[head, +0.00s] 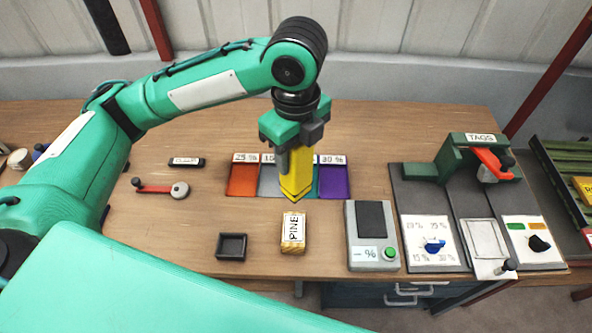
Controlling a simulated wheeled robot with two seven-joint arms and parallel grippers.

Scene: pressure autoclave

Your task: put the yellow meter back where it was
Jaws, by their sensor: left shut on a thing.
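My left gripper (294,140) points down and is shut on the yellow meter (296,174), a yellow body with a pointed lower end. The meter hangs upright in front of the row of coloured pads and above the wood block labelled PINE (293,228); its tip looks apart from the block, though the exact gap cannot be told. A small empty black square tray (232,257) sits to the left of the block. My right gripper is not in view.
Orange (243,181), grey and purple (334,182) pads with percent labels lie behind the block. A grey box with a green button (390,253) stands right of it, then the TAGS machine (480,155) with dials. A red-handled lever (160,189) lies left.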

